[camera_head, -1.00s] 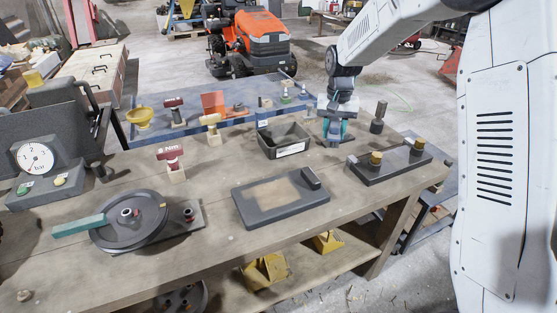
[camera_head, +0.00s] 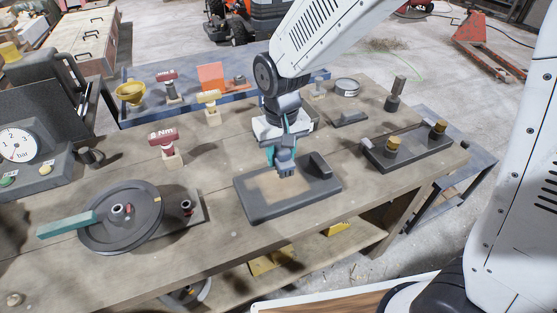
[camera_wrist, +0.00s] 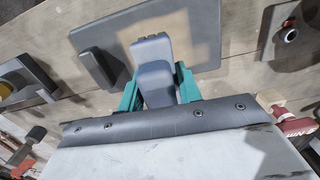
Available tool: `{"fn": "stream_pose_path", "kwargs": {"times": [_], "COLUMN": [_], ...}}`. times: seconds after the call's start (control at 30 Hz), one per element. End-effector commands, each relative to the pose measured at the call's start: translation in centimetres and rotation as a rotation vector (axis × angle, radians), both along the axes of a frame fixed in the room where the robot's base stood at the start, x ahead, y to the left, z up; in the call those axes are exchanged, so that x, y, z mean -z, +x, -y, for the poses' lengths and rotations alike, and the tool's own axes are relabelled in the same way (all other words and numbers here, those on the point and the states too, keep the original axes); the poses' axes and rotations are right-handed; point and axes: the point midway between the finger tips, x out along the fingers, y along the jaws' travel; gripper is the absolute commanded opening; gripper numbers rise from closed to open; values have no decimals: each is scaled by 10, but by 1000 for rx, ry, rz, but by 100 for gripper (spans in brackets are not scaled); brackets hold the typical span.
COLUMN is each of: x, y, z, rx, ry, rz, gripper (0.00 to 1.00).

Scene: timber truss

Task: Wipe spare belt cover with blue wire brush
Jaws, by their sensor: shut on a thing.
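The spare belt cover (camera_head: 262,208) appears to be the dark flat panel with a raised grip at its right end, lying on the workbench. A tan, dusty-looking patch covers its middle. My gripper (camera_head: 281,148) is above the panel's far half, its teal fingers shut on a blue-grey block, apparently the blue wire brush (camera_head: 286,164). Bristles are hidden, and I cannot tell whether the brush touches the panel.
A wheel on a plate (camera_head: 125,215) with a teal handle lies left on the workbench (camera_head: 215,250). A dark fixture with brass knobs (camera_head: 408,150) is at right. Bare wood lies in front of the panel.

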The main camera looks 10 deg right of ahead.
Motion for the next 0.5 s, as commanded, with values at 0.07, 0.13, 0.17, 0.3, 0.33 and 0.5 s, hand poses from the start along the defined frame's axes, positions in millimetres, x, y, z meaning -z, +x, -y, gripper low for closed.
{"fn": "stream_pose_path", "kwargs": {"times": [0.07,0.13,0.17,0.3,0.33,0.5], "x": [2,4,5,12,14,31], "y": [-14,-20,-21,-22,-22,-21], "z": [-6,-8,-8,-8,-8,-8], "rx": [-32,-45,-47,-49,-48,-48], "ry": [0,0,0,0,0,0], "rz": [1,1,0,0,0,-1], "gripper": [16,16,16,16,16,16]}}
